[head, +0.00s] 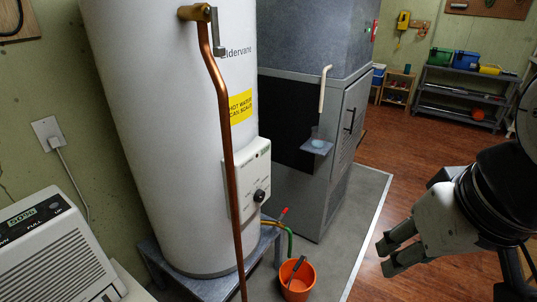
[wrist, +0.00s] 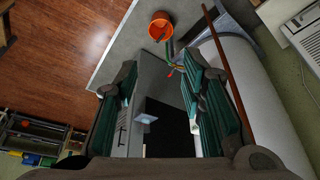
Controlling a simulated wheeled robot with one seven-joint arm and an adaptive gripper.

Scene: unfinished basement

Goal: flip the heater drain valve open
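The white water heater (head: 180,120) stands on a low grey stand at left centre in the head view. Its drain valve (head: 283,213) shows a red lever at the heater's lower right, sticking up to the right. A green hose (head: 290,240) runs from the valve down to an orange bucket (head: 296,280). My gripper (head: 386,257) is at the right, well apart from the valve, with its fingers spread and nothing between them. In the wrist view the open gripper (wrist: 160,68) frames the small red lever (wrist: 171,72), which lies farther off. The valve body is too small to make out clearly.
A copper pipe (head: 226,130) runs down in front of the heater. A grey furnace (head: 310,150) stands behind, with a small tray (head: 317,146) on its side. A white dehumidifier (head: 52,250) is at the lower left. The floor between bucket and gripper looks clear.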

